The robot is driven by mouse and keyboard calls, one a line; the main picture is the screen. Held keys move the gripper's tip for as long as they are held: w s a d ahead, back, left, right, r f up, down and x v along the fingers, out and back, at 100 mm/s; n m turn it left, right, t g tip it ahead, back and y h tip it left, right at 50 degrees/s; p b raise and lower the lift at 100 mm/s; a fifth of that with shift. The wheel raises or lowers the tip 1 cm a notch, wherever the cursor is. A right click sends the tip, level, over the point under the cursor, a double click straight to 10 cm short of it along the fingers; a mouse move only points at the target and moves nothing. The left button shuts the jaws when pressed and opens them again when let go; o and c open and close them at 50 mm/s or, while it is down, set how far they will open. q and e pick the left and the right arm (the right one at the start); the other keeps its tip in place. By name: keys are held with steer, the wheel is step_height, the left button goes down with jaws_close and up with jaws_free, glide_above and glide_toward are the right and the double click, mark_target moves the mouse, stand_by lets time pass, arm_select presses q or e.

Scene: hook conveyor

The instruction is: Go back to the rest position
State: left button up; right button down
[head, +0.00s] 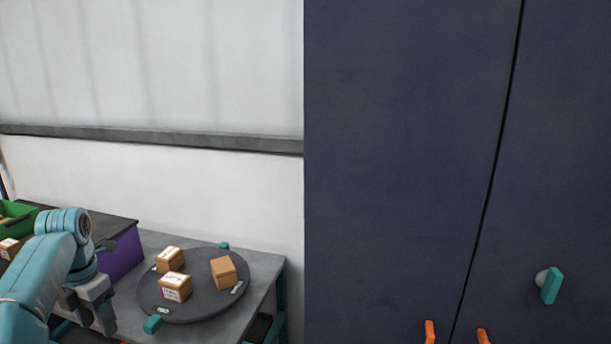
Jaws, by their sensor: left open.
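My left arm comes in from the left edge in teal. Its grey left gripper (88,308) points down near the front left of the grey table (262,268). It is open, and I see nothing held between its fingers. It is left of the round dark turntable (205,300) and apart from the boxes on it. My right gripper does not show.
Three small cardboard boxes (223,271) stand on the turntable, which has teal handles. A purple container (122,255) and a green crate (17,215) with a box are at left. A dark blue panel (400,150) fills the right, with a teal handle (551,286). Two orange tips (430,332) show below.

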arm_select(q)
steer(key=s+d+f+m+g+h, duration=0.15)
steer(key=s+d+f+m, duration=0.3)
steer(key=d+f, duration=0.7)
steer(key=s+d+f+m+g+h, duration=0.1)
steer(key=s+d+f+m+g, duration=0.3)
steer(key=d+f, duration=0.75)
steer(key=s+d+f+m+t, duration=0.3)
steer(key=s+f+m, duration=0.3)
steer(key=m, duration=0.5)
steer(key=s+d+f+m+t+h, duration=0.1)
steer(key=s+d+f+m+t, duration=0.2)
steer(key=s+d+f+m, duration=0.3)
steer(key=s+f+m, duration=0.1)
steer(key=s+m, duration=0.3)
steer(key=m, duration=0.2)
steer(key=shift+s, duration=0.35)
steer(key=shift+h, duration=0.25)
